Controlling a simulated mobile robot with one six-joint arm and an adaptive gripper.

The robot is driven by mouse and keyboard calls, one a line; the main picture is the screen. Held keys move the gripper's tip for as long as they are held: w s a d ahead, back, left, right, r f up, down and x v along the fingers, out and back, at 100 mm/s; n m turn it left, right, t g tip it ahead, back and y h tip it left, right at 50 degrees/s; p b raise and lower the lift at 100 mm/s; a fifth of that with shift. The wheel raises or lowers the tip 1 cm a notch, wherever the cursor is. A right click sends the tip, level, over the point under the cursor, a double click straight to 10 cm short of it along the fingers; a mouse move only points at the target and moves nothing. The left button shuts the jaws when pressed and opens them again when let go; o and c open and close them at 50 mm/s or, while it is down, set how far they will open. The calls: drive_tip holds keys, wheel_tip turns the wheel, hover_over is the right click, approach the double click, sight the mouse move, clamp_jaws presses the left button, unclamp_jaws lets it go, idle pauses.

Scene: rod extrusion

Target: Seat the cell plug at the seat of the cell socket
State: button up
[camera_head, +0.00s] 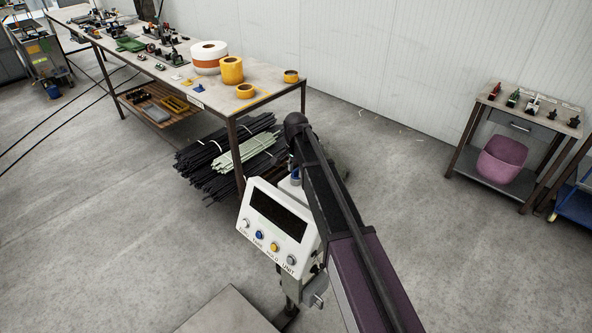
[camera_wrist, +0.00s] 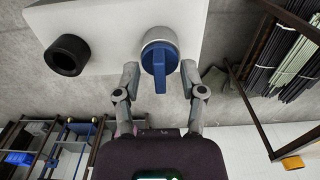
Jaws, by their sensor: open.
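A blue part with a flat grip bar and a pale metal collar (camera_wrist: 160,57), which looks like the cell plug, sits on the white housing (camera_wrist: 105,25) in the wrist view. A black open ring (camera_wrist: 68,55), which looks like the cell socket, stands left of it on the same housing. My gripper (camera_wrist: 160,75) is open, with one finger on each side of the blue grip bar and gaps between. In the head view a bit of blue (camera_head: 296,174) shows behind the white indicator box (camera_head: 278,228); my arm hides most of the gripper there.
The indicator box has a dark display and several buttons. A long workbench (camera_head: 265,92) with tape rolls stands at the back left, bundled rods (camera_head: 215,160) beneath it. A small table (camera_head: 545,106) with a pink bin (camera_head: 502,160) stands at the right. Open floor lies between.

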sight(296, 169)
drive_tip(key=shift+r+p, duration=4.45)
drive_tip(key=shift+r, duration=0.1)
drive_tip(key=s+d+f+n+b, duration=0.2)
drive_tip(key=s+d+n, duration=0.1)
drive_tip(key=s+d, duration=0.8)
drive_tip(key=s+d+f+n+b, duration=0.3)
drive_tip(key=s+d+n, duration=0.1)
drive_tip(key=s+d, duration=0.8)
drive_tip(key=s, duration=0.3)
drive_tip(key=shift+d+n, duration=0.3)
drive_tip(key=shift+w, duration=0.1)
